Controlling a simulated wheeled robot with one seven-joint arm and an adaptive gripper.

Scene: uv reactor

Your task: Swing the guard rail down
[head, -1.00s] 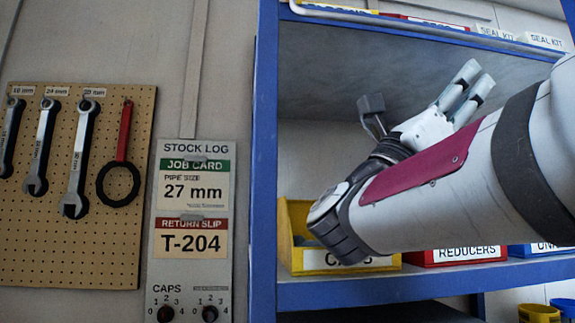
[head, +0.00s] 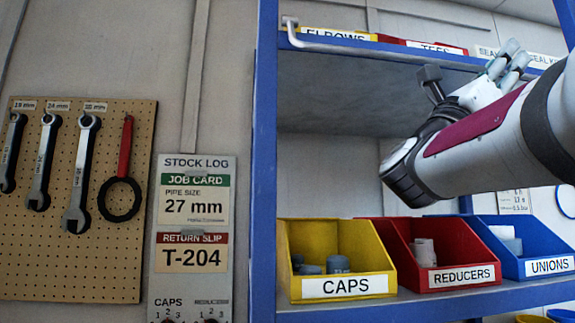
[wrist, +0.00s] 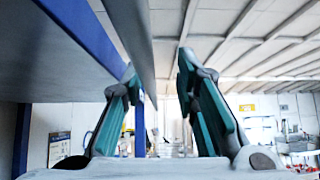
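The guard rail (head: 375,54) is a thin pale bar along the front of the upper shelf, with a bent end at the left post. It runs right until my gripper and arm cover it. My gripper (head: 515,54) is raised to that shelf edge at the right, its fingers in front of the seal kit labels. In the wrist view my gripper (wrist: 158,66) is open, its fingers apart. A long grey bar (wrist: 139,35), apparently the rail, runs between them, close to the left finger. I cannot tell whether it touches.
The blue rack's upper shelf (head: 345,75) overhangs the lower one. Below stand a yellow caps bin (head: 335,262), a red reducers bin (head: 430,270) and a blue unions bin (head: 530,250). A wrench pegboard (head: 60,250) and stock log board (head: 193,250) are at left.

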